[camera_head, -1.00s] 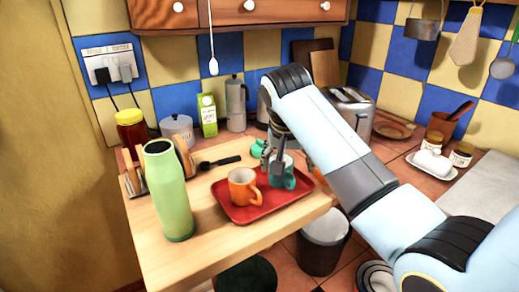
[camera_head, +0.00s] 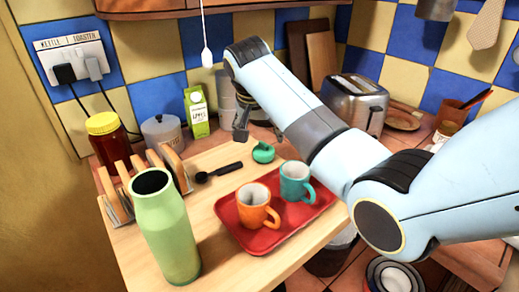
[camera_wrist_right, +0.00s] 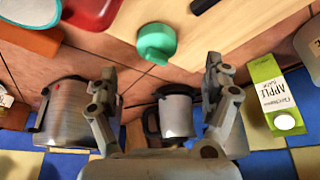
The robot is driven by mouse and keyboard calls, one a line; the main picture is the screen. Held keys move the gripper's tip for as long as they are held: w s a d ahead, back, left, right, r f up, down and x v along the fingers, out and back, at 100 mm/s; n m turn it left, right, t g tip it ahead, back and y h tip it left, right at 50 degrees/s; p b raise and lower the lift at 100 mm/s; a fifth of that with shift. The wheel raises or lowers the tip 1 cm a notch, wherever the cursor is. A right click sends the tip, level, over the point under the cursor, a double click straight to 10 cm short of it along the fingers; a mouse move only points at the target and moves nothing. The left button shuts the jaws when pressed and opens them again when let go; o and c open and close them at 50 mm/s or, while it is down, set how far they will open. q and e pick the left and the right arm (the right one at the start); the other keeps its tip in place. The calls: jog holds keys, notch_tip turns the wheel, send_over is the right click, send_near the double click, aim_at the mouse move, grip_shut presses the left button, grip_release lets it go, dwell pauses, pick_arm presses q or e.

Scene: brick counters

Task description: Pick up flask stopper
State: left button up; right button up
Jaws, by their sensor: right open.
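The flask stopper (camera_head: 263,152) is a small teal-green cap with a loop handle, lying on the wooden table near its back edge. In the wrist view the stopper (camera_wrist_right: 155,42) is ahead of the open fingers, roughly centred between them. The green flask (camera_head: 167,228) stands upright at the table's front left, its dark mouth uncovered. My right gripper (camera_head: 241,132) hangs behind and slightly left of the stopper, partly hidden by its own arm. In the wrist view my right gripper (camera_wrist_right: 161,75) is open and empty, apart from the stopper. My left gripper is out of view.
A red tray (camera_head: 239,231) holds an orange mug (camera_head: 258,206) and a teal mug (camera_head: 296,182) just in front of the stopper. A juice carton (camera_head: 197,113) and toaster (camera_head: 355,102) stand behind.

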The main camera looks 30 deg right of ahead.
aim_at(263, 146)
jog(key=shift+x, duration=1.25)
jog(key=shift+w+d+f, duration=0.1)
jog(key=shift+d+f, duration=0.05)
jog(key=shift+f, duration=0.15)
jog(key=x, duration=0.5)
jog(key=shift+d, duration=0.2)
jog(key=shift+r, duration=0.1)
jog(key=shift+c, duration=0.4)
jog(key=c, duration=1.2)
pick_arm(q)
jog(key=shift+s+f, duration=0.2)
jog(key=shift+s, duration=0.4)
pick_arm(e)
jog(key=shift+o, duration=0.2)
